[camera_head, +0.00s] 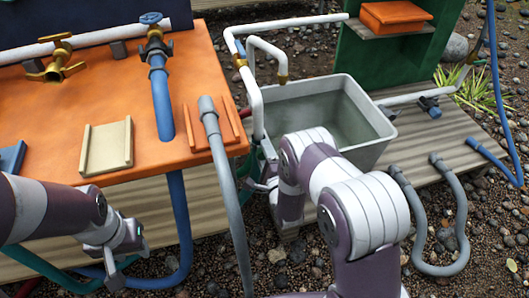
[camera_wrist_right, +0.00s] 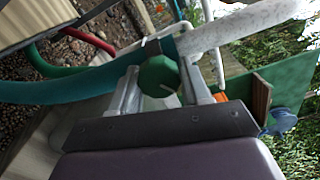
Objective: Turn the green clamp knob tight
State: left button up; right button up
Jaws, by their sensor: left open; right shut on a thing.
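The green clamp knob (camera_wrist_right: 158,76) shows in the right wrist view, round and dark green, at the joint of a teal hose (camera_wrist_right: 90,84) and a white pipe (camera_wrist_right: 237,29). My right gripper (camera_wrist_right: 163,68) is shut on the knob, with one finger on each side of it. In the head view my right gripper (camera_head: 262,182) is beside the white pipe at the grey tub's left side; the knob cannot be made out there. My left gripper (camera_head: 121,262) is open and empty, below the front edge of the orange table.
The grey tub (camera_head: 372,103) stands right of my right gripper. A grey hose (camera_head: 228,185) hangs between my arms. Gravel covers the ground.

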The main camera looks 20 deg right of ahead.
jog(key=m, duration=0.3)
jog(key=shift+d+m, duration=0.1)
jog(key=shift+m, duration=0.2)
jog(key=shift+f+m+p, duration=0.15)
jog(key=shift+m+p, duration=0.15)
jog(key=shift+m, duration=0.9)
jog(key=o, duration=1)
jog(key=shift+s, duration=0.1)
